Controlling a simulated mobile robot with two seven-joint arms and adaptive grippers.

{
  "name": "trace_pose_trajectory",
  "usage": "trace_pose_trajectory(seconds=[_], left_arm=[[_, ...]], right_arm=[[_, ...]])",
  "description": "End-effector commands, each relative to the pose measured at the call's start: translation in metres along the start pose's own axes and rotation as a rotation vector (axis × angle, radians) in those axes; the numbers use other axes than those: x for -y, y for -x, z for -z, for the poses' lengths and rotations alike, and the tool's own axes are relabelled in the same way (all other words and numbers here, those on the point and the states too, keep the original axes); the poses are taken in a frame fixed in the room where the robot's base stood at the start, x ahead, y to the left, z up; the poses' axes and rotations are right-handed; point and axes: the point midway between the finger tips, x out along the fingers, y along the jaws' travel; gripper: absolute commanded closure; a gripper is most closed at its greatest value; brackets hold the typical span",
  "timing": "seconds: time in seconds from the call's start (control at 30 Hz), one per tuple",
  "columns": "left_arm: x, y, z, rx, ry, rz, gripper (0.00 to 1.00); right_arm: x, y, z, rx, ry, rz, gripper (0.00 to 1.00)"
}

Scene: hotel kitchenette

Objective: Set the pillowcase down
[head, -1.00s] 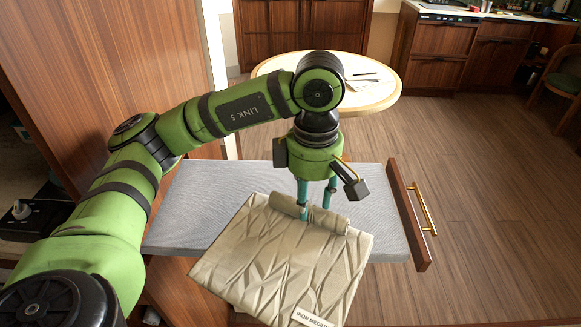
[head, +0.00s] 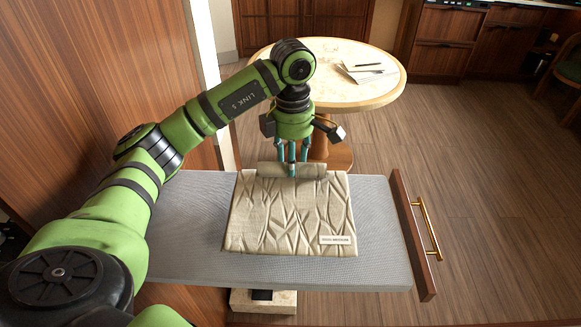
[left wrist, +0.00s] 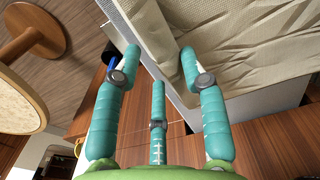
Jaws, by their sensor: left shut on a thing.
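The pillowcase (head: 290,215) is a beige, creased, folded cloth with a small white label at its lower right. In the head view it lies over the grey padded pull-out board (head: 375,265); I cannot tell if all of it touches the board. My left gripper (head: 292,172) is shut on its rolled far edge, with teal fingers pointing down. In the left wrist view the pillowcase (left wrist: 240,40) fills the upper right, beyond the fingers (left wrist: 158,75). My right gripper is not in view.
The board has a wooden front (head: 412,235) with a brass handle (head: 426,228) at the right. A round pale table (head: 330,90) with papers and a pen (head: 365,68) stands beyond it. Bare board shows on both sides of the pillowcase. A wooden panel (head: 100,80) rises at the left.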

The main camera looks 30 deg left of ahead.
Motion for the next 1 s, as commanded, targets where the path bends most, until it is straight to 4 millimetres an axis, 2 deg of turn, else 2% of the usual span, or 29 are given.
trace_pose_trajectory(seconds=[0.13,0.23,0.43,0.77,0.8,0.83,1.0], left_arm=[[-0.008,-0.006,0.003,-0.001,-0.001,0.001,0.94],[-0.008,-0.018,0.004,-0.003,-0.002,0.003,0.94],[-0.008,-0.042,0.003,0.000,-0.002,0.000,0.94],[-0.008,-0.047,0.003,0.001,-0.002,-0.002,0.94],[-0.008,-0.046,0.003,0.001,-0.002,-0.002,0.46],[-0.008,-0.046,0.003,0.001,-0.002,-0.002,0.34],[-0.008,-0.046,0.003,0.001,-0.002,-0.002,0.34]], right_arm=[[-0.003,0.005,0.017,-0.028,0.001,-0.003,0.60],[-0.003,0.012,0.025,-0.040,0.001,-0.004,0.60],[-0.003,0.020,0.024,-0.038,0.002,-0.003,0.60],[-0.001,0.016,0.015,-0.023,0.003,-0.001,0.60],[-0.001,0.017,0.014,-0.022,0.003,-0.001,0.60],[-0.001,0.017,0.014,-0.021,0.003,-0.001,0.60],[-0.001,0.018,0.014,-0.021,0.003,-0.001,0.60]])
